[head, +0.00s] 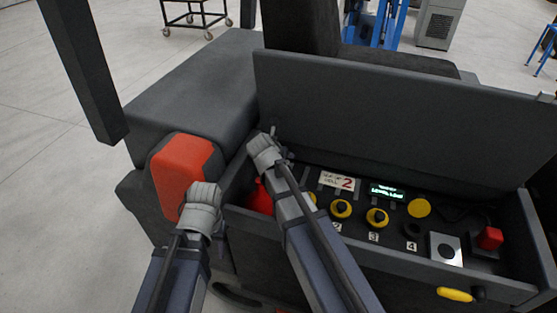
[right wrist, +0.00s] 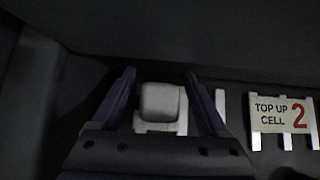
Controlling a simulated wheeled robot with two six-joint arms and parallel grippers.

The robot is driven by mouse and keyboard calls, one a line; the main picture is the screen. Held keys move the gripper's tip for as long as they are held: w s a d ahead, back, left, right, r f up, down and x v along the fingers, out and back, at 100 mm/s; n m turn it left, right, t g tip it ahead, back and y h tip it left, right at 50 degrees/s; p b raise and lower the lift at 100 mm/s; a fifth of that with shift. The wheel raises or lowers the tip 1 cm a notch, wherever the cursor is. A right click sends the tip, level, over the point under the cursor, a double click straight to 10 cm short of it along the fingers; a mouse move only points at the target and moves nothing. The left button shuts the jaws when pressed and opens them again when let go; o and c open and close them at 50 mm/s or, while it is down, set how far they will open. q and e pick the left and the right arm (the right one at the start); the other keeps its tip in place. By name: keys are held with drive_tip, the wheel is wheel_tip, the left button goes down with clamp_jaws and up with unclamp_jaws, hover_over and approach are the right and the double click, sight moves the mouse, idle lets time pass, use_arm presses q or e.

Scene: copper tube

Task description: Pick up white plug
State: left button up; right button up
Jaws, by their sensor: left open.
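The white plug (right wrist: 160,103) shows in the right wrist view as a pale, rounded block. It stands between the two dark fingers of my right gripper (right wrist: 162,80), with a gap visible on each side. That gripper is open around the plug, not closed on it. In the head view my right arm's wrist (head: 265,150) is over the left end of the console box, and the plug cannot be made out there. My left gripper (head: 218,238) is open, low in front of the box's left side, below the orange-red block; its fingers are mostly hidden.
The console box (head: 400,265) has raised walls and a tall grey back panel (head: 400,120). Inside are yellow knobs (head: 377,217), a "top up cell 2" label (head: 337,180), a small display (head: 387,191) and a red button (head: 489,238). The orange-red block (head: 182,170) stands left of the box.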

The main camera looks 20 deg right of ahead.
clamp_jaws()
idle(0.4)
drive_tip(key=shift+r, duration=0.15)
drive_tip(key=shift+r+p, duration=0.6)
drive_tip(key=shift+p, duration=0.15)
drive_tip(key=s, duration=0.8)
drive_tip(key=shift+s+f, duration=0.15)
drive_tip(key=shift+s, duration=0.25)
wheel_tip(320, 180, up, 14)
drive_tip(key=p, duration=1.3)
drive_tip(key=shift+w, duration=0.4)
drive_tip(key=shift+r+p, duration=0.2)
drive_tip(key=shift+p, duration=0.35)
drive_tip(key=shift+r+p, duration=2.7)
drive_tip(key=shift+r, duration=0.05)
